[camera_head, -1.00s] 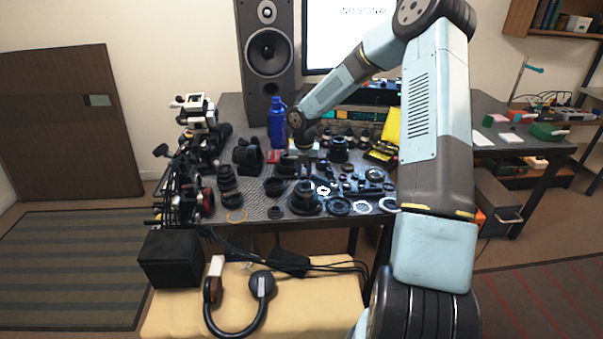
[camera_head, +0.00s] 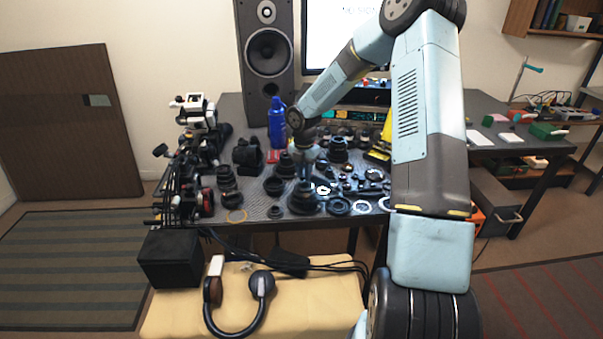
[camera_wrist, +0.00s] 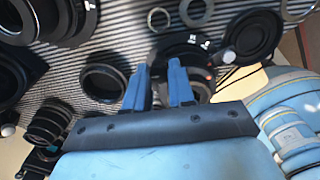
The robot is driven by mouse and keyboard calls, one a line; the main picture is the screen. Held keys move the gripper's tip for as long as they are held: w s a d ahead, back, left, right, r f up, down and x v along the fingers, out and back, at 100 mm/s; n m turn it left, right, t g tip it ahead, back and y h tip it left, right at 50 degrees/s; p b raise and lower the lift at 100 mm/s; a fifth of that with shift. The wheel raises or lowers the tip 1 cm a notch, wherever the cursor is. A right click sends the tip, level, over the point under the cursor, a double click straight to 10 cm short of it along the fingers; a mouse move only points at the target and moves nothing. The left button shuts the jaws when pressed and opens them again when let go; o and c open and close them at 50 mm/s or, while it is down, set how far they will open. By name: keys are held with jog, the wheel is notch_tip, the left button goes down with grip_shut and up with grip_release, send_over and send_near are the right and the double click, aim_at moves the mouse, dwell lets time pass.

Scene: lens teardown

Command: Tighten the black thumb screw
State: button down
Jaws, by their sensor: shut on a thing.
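My gripper (camera_head: 307,172) reaches down over the table, at the tall black lens (camera_head: 304,198) near the front edge. In the wrist view my gripper (camera_wrist: 158,84) has its two blue fingers close together, shut on a small dark part that they mostly hide. I take this part to be the black thumb screw, but its shape and thread cannot be made out. A dark lens barrel with white marks (camera_wrist: 192,50) lies just beyond the fingertips. Whether the fingers touch it cannot be told.
Black rings and lens parts crowd the table, among them a ring (camera_wrist: 103,82) left of my fingers and a round black part (camera_wrist: 254,36) to the right. A blue bottle (camera_head: 277,122) stands behind.

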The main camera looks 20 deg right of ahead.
aim_at(303, 175)
jog(key=shift+a, duration=0.15)
jog(key=c, duration=0.9)
grip_release()
jog(key=shift+c, duration=0.2)
notch_tip(303, 175, up, 14)
jog(key=shift+f, duration=0.15)
